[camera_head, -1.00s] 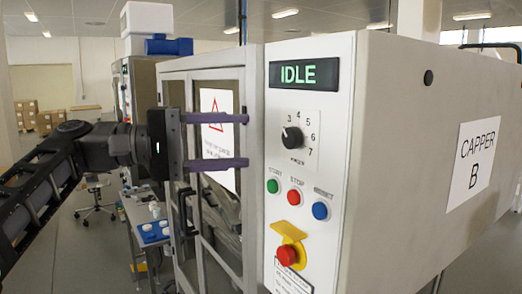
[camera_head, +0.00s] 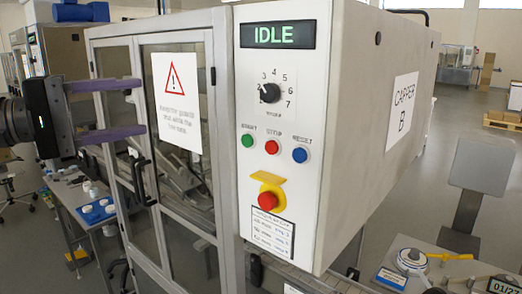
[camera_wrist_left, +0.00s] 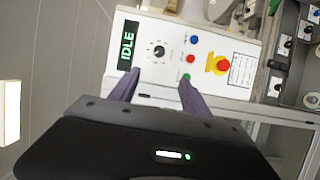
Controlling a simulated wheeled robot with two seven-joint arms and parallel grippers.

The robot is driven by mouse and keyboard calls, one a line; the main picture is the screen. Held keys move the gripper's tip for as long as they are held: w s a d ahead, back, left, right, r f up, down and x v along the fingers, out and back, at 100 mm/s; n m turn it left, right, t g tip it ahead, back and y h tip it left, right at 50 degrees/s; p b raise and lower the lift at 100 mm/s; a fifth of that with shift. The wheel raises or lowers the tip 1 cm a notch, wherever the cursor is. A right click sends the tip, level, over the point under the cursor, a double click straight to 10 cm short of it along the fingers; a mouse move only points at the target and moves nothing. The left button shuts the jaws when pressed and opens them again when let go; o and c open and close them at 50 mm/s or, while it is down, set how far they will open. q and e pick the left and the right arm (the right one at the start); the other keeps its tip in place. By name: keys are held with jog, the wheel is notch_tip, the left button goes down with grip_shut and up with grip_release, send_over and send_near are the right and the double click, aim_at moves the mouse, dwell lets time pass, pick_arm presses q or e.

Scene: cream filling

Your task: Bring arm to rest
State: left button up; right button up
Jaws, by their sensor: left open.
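My left gripper (camera_head: 139,108) is open and empty, with two purple fingers pointing right, in front of the glazed door of the capper machine. In the left wrist view the open fingers (camera_wrist_left: 160,82) show below the machine's control panel (camera_wrist_left: 170,45), with nothing between them. The control panel (camera_head: 285,180) carries a display (camera_head: 277,35) reading IDLE, a rotary dial (camera_head: 269,92), green, red and blue buttons, and a red emergency stop (camera_head: 269,201) on a yellow mount. The gripper appears apart from the panel. My right gripper is not in view.
The glazed door (camera_head: 170,150) bears a warning sign (camera_head: 177,100) and a dark handle (camera_head: 141,180). A bench with blue trays (camera_head: 97,210) stands at the left. At the lower right is a table with a round device (camera_head: 411,260). Open floor shows at the far right.

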pick_arm(q)
jog(key=w+a+f+n+t+y, duration=0.35)
jog(key=w+f+y, duration=0.45)
jog(key=w+f, duration=0.8)
notch_tip(320, 180, down, 35)
jog(key=d+g+y+b, duration=0.1)
jog(key=d+g+y, duration=0.2)
jog(key=y, duration=0.2)
jog(key=s+d+f+m+g+b, duration=0.1)
jog(key=s+d+f+m, duration=0.1)
jog(key=s+f, duration=0.45)
jog(key=s+d+f+m+g, duration=0.1)
jog(key=s+d+f, duration=0.15)
jog(key=f, duration=0.65)
jog(key=s+d+f+m+g+b, duration=0.1)
jog(key=s+d+f+m, duration=0.1)
jog(key=s+f, duration=0.45)
jog(key=s+d+f+m+g, duration=0.1)
jog(key=s+d+f+g, duration=0.1)
jog(key=s+f, duration=0.5)
jog(key=s+d+f+m+g+h+b, duration=0.1)
jog(key=s+d+f+g, duration=0.2)
jog(key=s, duration=1.1)
notch_tip(320, 180, down, 4)
jog(key=shift+s+d+r, duration=0.1)
jog(key=shift+s+d, duration=0.1)
jog(key=shift+d, duration=1)
